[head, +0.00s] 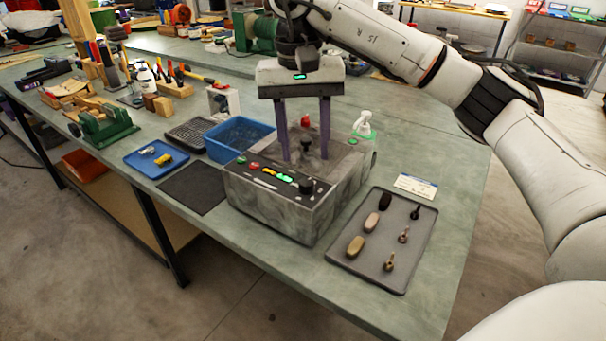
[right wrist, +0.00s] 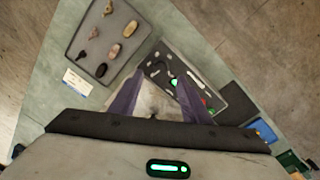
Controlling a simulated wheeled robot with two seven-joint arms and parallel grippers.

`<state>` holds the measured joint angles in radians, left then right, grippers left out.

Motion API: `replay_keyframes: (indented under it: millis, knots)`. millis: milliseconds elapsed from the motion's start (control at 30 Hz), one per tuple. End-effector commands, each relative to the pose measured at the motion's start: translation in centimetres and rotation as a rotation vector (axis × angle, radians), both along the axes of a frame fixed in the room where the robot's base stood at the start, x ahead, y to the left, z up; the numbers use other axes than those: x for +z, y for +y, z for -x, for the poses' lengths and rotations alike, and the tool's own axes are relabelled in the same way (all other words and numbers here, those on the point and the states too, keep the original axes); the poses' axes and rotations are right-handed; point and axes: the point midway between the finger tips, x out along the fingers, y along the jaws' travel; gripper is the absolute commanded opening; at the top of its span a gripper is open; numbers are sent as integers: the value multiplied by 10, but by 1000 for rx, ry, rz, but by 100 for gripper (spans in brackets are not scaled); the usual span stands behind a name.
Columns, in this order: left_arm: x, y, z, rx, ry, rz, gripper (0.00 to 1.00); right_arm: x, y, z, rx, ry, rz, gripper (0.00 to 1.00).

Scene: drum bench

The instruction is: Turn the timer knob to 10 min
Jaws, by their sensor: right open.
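A grey box-shaped machine (head: 290,222) stands on the bench, with a sloped black control panel along its front edge. A black knob (head: 306,187), which looks like the timer knob, sits at the panel's right end. Its setting is too small to read. A second dark knob (head: 307,146) stands on the machine's top. My right gripper (head: 305,157) points down over the machine's top, behind the panel. Its purple fingers are apart, with the top knob showing between them. In the right wrist view, the open fingers (right wrist: 158,100) frame part of the machine. My left gripper is out of view.
A dark tray (head: 365,266) with several small parts lies right of the machine. A blue bin (head: 212,151), a black mat (head: 180,190) and a blue tray (head: 139,165) lie to its left. A white spray bottle (head: 363,124) stands behind it. The front right bench corner is clear.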

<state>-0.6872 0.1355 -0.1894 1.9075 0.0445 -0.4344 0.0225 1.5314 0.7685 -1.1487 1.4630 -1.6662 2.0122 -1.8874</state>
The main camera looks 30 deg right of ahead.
Motion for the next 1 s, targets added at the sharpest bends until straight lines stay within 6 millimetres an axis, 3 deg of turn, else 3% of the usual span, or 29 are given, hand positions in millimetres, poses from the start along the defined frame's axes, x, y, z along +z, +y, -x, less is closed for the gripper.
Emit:
replay_keyframes:
  millis: [100, 300, 500, 767, 1000]
  knots:
    - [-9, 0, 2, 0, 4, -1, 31, -29, 0, 2, 1, 5, -3, 43]
    - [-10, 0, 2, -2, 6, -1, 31, -56, -2, 2, -1, 2, -2, 43]
    - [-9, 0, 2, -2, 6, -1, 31, -70, -3, 2, 0, 0, -1, 43]
    - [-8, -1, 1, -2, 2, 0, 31, -71, -2, 2, 0, -2, -2, 43]
    - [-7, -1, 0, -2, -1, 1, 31, -71, -2, 2, 0, -1, -3, 4]
